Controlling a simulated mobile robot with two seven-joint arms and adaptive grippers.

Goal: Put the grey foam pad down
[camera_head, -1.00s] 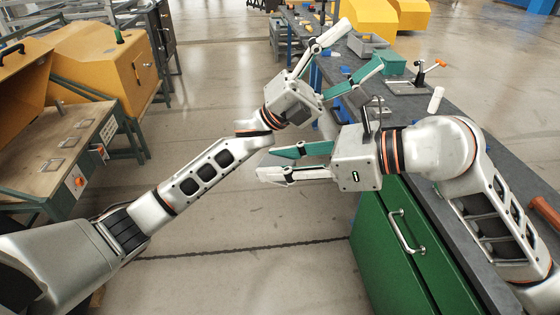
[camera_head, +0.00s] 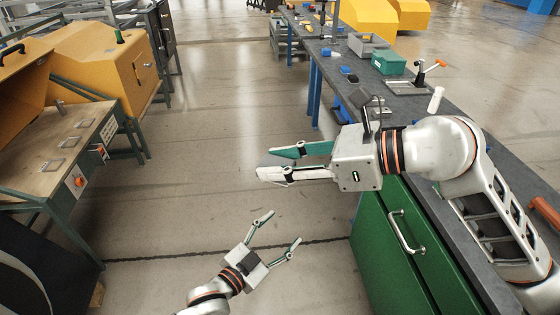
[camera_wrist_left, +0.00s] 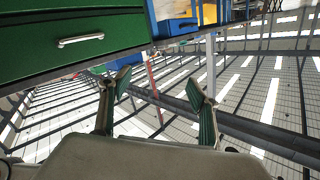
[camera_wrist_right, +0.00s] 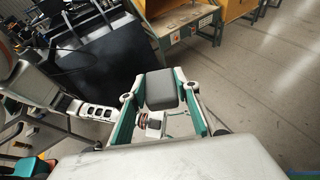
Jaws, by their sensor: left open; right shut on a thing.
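The grey foam pad (camera_wrist_right: 161,88) shows in the right wrist view as a dark grey rounded block between the fingertips. My right gripper (camera_head: 268,166) is shut on it and holds it over the aisle, left of the workbench. In the head view the fingers hide most of the pad (camera_head: 270,159). My left gripper (camera_head: 284,228) is the lower one in the head view, open and empty above the floor. The left wrist view shows its two fingers (camera_wrist_left: 158,88) apart with nothing between them.
The dark workbench top (camera_head: 399,105) runs along the right. It carries a green box (camera_head: 388,63), a grey tray (camera_head: 367,45) and a fixture with an orange-knobbed lever (camera_head: 420,75). A green cabinet (camera_head: 385,245) stands below. A wooden-topped table (camera_head: 50,150) stands at left.

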